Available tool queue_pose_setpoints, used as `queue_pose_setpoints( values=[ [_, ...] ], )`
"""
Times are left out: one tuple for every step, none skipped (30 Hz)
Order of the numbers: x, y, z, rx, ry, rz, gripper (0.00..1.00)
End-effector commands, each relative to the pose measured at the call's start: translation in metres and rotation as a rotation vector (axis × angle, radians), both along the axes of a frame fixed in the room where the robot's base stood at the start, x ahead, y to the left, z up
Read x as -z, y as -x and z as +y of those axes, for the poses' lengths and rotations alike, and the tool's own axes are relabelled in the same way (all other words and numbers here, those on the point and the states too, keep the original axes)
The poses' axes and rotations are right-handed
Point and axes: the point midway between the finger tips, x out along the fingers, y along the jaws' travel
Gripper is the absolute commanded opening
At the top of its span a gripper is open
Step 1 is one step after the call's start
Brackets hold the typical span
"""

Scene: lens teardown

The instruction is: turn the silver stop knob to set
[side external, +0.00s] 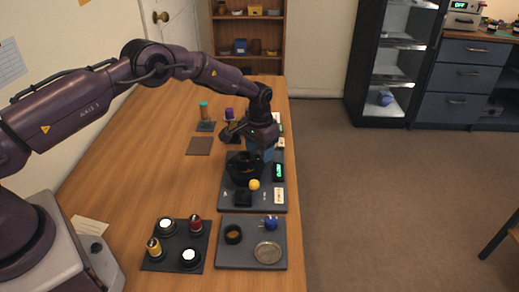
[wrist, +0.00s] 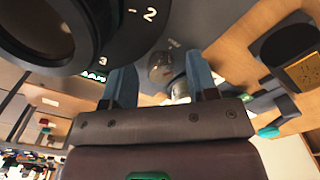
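The silver stop knob (wrist: 160,66) shows in the wrist view as a small rounded metal piece between the fingertips, beside the dark lens body. My gripper (wrist: 160,72) has two blue fingers standing apart, with a visible gap on each side of the knob. The black lens (wrist: 60,35) fills the upper left of the wrist view, its ring marked 2 and 3. In the side view, my gripper (side external: 262,152) points down just behind the black lens (side external: 244,169) on its dark base (side external: 265,206). The knob is hidden there. I cannot read its setting.
A small green display (side external: 279,172) and a yellow ball (side external: 254,184) sit by the lens. Two dark trays (side external: 206,250) (side external: 226,263) with parts lie in front. Bare table lies left.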

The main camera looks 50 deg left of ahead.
Motion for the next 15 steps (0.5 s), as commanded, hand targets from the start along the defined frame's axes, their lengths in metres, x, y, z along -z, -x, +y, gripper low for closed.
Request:
queue_pose_setpoints(
  values=[
    [0.000,0.000,0.000,0.000,0.000,-0.001,0.53],
    [0.000,0.000,0.000,0.000,0.000,-0.001,0.53],
    [0.000,0.000,0.000,0.000,0.000,-0.001,0.53],
    [0.000,0.000,0.000,0.000,0.000,-0.001,0.53],
    [0.000,0.000,0.000,0.000,0.000,-0.001,0.53],
    [0.000,0.000,0.000,0.000,0.000,-0.001,0.53],
    [0.000,0.000,0.000,-0.001,0.000,-0.002,0.53],
    [-0.001,0.000,0.000,-0.001,0.000,-0.002,0.53],
    [-0.003,-0.001,0.000,-0.001,0.000,-0.002,0.53],
    [-0.006,-0.001,0.000,-0.001,0.000,-0.003,0.53],
    [-0.009,-0.001,0.000,-0.001,0.000,-0.003,0.53],
    [-0.015,-0.001,0.000,-0.001,0.000,-0.004,0.53],
    [-0.020,-0.001,0.000,-0.001,0.000,-0.004,0.53],
    [-0.025,-0.001,0.000,-0.001,0.000,-0.005,0.53],
    [-0.034,-0.001,0.000,-0.001,0.000,-0.006,0.53]
  ],
)
